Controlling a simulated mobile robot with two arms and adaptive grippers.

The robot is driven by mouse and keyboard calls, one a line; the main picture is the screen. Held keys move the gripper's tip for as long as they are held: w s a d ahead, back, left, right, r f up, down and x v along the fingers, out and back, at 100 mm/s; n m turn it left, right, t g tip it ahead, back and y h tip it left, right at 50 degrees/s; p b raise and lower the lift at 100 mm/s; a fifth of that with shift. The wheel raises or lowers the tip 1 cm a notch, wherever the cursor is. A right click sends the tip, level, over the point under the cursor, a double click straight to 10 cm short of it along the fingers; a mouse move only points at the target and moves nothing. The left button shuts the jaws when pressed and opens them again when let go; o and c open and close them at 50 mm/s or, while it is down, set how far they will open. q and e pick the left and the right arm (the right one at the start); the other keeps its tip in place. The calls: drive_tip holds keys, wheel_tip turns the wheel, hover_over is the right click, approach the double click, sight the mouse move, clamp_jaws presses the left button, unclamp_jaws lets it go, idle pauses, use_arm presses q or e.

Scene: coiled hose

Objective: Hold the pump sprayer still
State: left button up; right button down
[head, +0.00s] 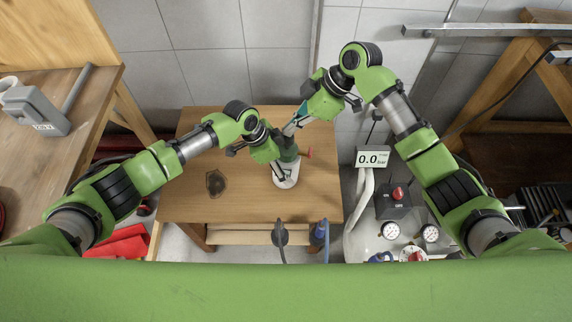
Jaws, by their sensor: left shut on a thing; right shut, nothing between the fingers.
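The pump sprayer (285,179) stands on the wooden table (240,205), with a pale lower body and a dark green upper part. A small red piece (308,153) sticks out at its right. My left gripper (279,163) is shut on the pump sprayer from the left; its fingertips are partly hidden by my own wrist. My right gripper (290,129) is shut with nothing between its fingers, just above the sprayer's top in the picture. Whether it touches the sprayer I cannot tell.
A dark oval patch (215,183) lies on the table's left part. A hose end (280,235) and a blue item (321,230) are at the table's front edge. A workbench (60,150) is left.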

use_arm(q)
drive_tip(key=shift+w+d+r, duration=0.15)
drive_tip(key=shift+d+r, duration=0.05)
drive_tip(key=shift+r, duration=0.05)
use_arm(e)
drive_tip(key=shift+s+f, duration=0.1)
drive_tip(key=shift+f, duration=0.2)
use_arm(q)
drive_tip(key=shift+r, duration=0.1)
use_arm(e)
drive_tip(key=c, duration=1.8)
unclamp_jaws()
drive_tip(key=shift+c, duration=0.2)
drive_tip(key=shift+r, duration=0.1)
drive_tip(key=shift+r, duration=0.15)
use_arm(q)
drive_tip(key=shift+a, duration=0.1)
use_arm(e)
drive_tip(key=shift+r, duration=3.35)
use_arm(q)
drive_tip(key=shift+f, duration=0.3)
use_arm(e)
drive_tip(key=shift+f, duration=0.1)
